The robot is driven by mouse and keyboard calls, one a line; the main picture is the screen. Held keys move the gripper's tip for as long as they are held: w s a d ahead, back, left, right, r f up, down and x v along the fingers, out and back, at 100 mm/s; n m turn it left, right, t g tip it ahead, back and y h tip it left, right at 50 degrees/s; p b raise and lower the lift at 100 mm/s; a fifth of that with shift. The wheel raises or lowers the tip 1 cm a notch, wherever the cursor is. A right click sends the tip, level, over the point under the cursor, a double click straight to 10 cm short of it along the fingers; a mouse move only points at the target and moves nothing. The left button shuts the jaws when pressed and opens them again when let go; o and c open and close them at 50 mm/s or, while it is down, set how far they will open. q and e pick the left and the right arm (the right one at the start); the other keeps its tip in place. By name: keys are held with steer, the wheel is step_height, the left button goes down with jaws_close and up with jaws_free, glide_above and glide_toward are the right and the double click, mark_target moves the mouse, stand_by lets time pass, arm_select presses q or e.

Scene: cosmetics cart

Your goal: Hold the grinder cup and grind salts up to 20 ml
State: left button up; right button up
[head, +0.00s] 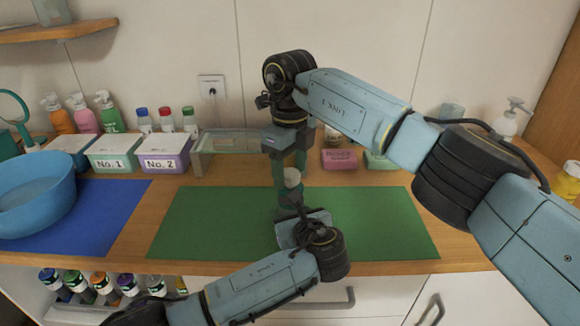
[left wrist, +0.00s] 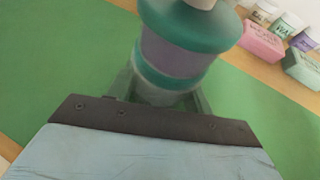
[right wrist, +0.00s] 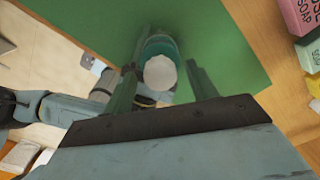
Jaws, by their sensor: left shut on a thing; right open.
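The grinder (head: 292,178) stands upright above the green mat, with a white round top, and is largely hidden by my grippers in the head view. In the left wrist view the grinder (left wrist: 182,52) shows green bands around a greyish see-through body. My left gripper (head: 291,207) is shut on its lower part, the grinder cup (left wrist: 168,82). My right gripper (head: 290,168) points down from above and is open. In the right wrist view its fingers (right wrist: 163,85) stand on either side of the white top (right wrist: 160,72), apart from it. The fill level is not readable.
The green mat (head: 390,220) is otherwise clear. A blue basin (head: 35,195) stands at left on a blue mat (head: 115,205). Boxes No. 1 (head: 112,154) and No. 2 (head: 163,153), a glass-topped stand (head: 198,160) and soap boxes (head: 339,159) line the back.

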steer(key=c, duration=1)
steer(key=shift+m, duration=0.3)
